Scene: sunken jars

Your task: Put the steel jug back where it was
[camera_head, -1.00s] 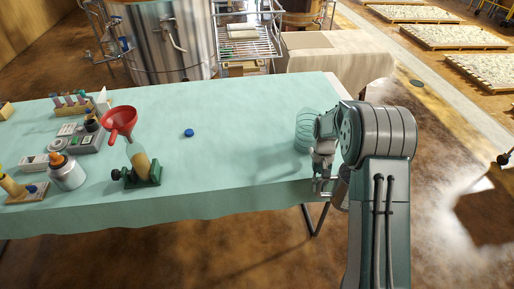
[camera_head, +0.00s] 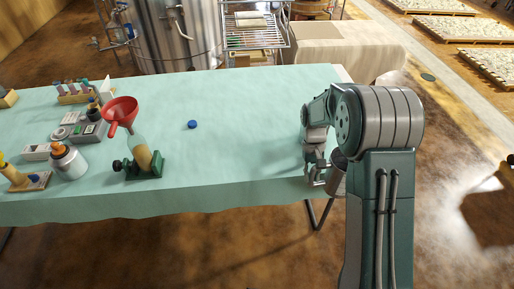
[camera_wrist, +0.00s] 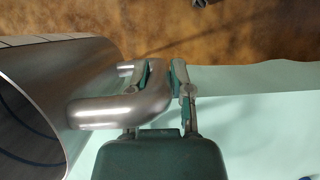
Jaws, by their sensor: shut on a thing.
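The steel jug (camera_head: 337,175) shows only partly in the head view, at the table's front right corner, with my arm in front of it. In the wrist view the jug (camera_wrist: 88,68) fills the left side, with its open mouth toward the lower left and its handle toward the right. My gripper (camera_wrist: 160,75) is shut on the jug's handle. In the head view my gripper (camera_head: 317,172) is beside the jug, near the table's front edge. I cannot tell whether the jug touches the table.
A green-clothed table (camera_head: 240,150) has a clear middle and right, apart from a small blue cap (camera_head: 192,124). A red funnel (camera_head: 121,110), a bottle on a green stand (camera_head: 145,165) and a silver bottle (camera_head: 68,162) stand at left. A steel tank (camera_head: 175,40) is behind.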

